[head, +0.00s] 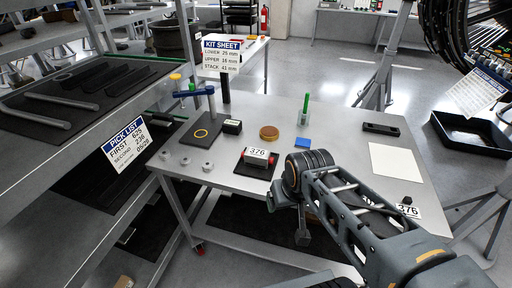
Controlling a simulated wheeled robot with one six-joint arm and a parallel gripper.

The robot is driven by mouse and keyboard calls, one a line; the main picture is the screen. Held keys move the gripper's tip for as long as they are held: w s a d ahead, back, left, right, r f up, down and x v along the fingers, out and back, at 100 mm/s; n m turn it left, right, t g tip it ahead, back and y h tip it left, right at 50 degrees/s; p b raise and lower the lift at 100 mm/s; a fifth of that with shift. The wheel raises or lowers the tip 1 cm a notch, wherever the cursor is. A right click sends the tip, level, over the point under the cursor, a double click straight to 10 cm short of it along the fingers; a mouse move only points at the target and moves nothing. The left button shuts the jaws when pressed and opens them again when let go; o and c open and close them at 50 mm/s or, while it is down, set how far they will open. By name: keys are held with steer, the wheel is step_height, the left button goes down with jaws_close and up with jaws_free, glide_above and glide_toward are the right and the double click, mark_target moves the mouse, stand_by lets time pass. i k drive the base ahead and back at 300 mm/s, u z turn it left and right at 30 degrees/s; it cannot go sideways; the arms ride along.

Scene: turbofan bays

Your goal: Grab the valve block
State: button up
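A smaller black block (232,127) stands farther back at the left. My arm reaches in from the lower right, and its thick dark joint is just right of the tagged block. A dark part that looks like my gripper (303,238) hangs below that joint, past the table's front edge. Its fingers are not clear, and no held thing shows.
The table (335,122) also bears a blue-topped stand (204,115), an amber disc (269,132), a green rod (305,108), a blue block (302,143), several grey nuts (185,161), a black bar (381,129) and a white sheet (395,162). Shelving (85,150) borders the left.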

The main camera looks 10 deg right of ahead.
mark_target(256, 158)
steer(key=z, duration=1.55)
steer(key=k, duration=0.55)
steer(key=u, duration=0.05)
